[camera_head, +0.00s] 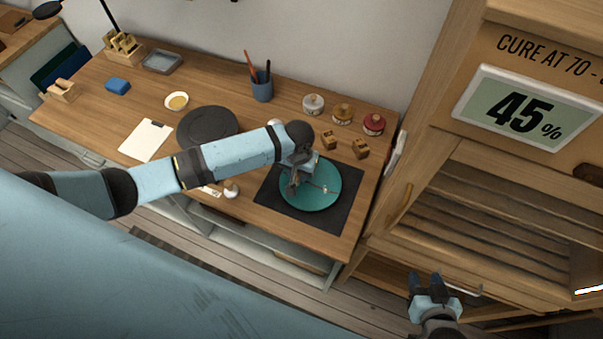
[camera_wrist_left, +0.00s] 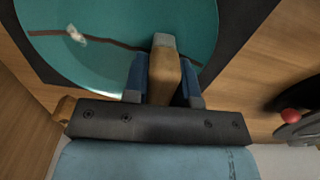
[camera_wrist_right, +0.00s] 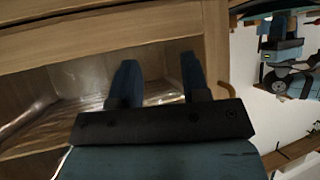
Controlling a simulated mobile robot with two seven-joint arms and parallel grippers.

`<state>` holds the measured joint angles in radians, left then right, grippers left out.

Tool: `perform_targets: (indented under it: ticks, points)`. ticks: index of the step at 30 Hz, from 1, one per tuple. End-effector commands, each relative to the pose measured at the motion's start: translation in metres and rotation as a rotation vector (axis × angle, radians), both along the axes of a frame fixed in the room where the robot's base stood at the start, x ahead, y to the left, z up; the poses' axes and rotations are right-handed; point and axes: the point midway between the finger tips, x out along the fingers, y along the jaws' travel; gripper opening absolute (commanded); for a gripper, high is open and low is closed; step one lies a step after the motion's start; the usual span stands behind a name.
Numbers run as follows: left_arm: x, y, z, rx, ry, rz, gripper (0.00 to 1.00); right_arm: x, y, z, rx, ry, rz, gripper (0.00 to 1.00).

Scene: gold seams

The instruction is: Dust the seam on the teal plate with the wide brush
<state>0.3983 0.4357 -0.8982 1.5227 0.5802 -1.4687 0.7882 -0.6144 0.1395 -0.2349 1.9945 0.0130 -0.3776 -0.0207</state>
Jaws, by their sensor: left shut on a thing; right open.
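The teal plate (camera_head: 322,194) lies on a dark mat (camera_head: 270,199) at the bench's right end. It also shows in the left wrist view (camera_wrist_left: 110,62), crossed by a brown seam (camera_wrist_left: 48,33) with a small pale spot (camera_wrist_left: 76,35) on it. My left gripper (camera_head: 294,184) is over the plate's left part. My right gripper (camera_head: 427,282) is open and empty before the cabinet.
A blue cup (camera_head: 262,88) with tools and several lidded jars (camera_head: 343,114) stand behind the plate. A slatted wooden cabinet (camera_head: 450,215) with a 45% display (camera_head: 528,112) stands at right.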

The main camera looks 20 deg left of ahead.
Motion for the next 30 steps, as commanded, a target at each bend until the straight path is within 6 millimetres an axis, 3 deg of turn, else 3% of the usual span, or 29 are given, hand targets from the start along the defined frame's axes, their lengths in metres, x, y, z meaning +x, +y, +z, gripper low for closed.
perform_targets:
  ticks: [11, 30]
  points:
    - [0.002, 0.004, 0.000, 0.002, 0.000, 0.000, 0.06, 0.000, 0.000, 0.000, 0.000, 0.000, 0.000, 0.43]
    - [0.002, 0.003, 0.023, 0.000, -0.001, 0.000, 0.06, 0.000, 0.000, -0.001, 0.000, 0.001, 0.000, 0.43]
